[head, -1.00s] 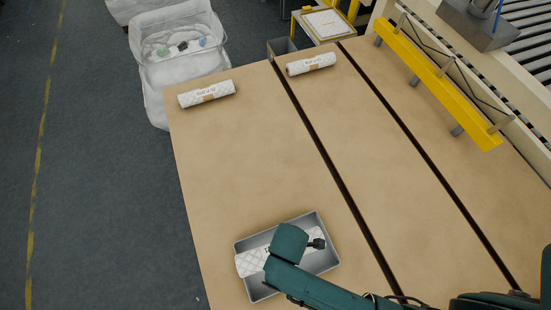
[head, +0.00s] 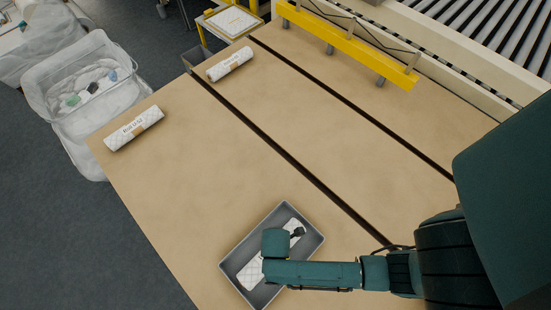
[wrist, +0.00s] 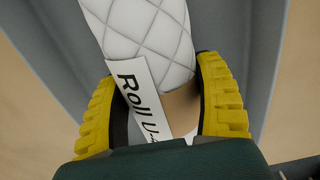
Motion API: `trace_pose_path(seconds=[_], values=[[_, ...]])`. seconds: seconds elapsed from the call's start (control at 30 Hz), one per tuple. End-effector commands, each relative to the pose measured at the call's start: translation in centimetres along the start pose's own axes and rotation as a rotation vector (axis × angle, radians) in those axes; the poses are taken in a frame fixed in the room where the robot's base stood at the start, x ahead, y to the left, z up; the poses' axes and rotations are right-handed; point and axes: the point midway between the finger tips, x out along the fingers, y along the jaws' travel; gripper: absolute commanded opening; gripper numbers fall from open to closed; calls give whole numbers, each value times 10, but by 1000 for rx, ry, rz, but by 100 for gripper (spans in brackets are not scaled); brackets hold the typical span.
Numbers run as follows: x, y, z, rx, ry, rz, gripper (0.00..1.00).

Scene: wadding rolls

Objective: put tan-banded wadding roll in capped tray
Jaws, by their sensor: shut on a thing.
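The white quilted wadding roll (head: 250,271) with a tan band lies lengthwise within the outline of the grey tray (head: 311,248). In the wrist view the roll (wrist: 150,35) shows its tan band and a paper label reading "Roll U…" between yellow ridged fingers. My gripper (head: 276,243) is over the tray and shut around the roll's banded part; its fingers (wrist: 158,88) show in the wrist view. The grey tray walls (wrist: 265,45) flank the roll there. My wrist hides the roll's middle in the head view. I cannot tell whether the roll touches the tray floor. No cap is clear.
Two other labelled white rolls lie on the tan table, one at the left edge (head: 133,129) and one farther back (head: 230,64). A yellow rail (head: 345,44) stands at the back right. Dark slots cross the table. The middle of the table (head: 310,140) is clear.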

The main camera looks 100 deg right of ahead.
Motion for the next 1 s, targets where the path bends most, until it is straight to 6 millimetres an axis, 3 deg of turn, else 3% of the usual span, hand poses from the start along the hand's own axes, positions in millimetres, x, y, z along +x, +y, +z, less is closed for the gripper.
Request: trace_pose_path(seconds=[0.03,0.17,0.53,1.0], values=[[2,0,0,0,0,0,72],[1,0,0,0,0,0,97],[-5,0,0,0,0,0,98],[-107,0,0,0,1,1,98]])
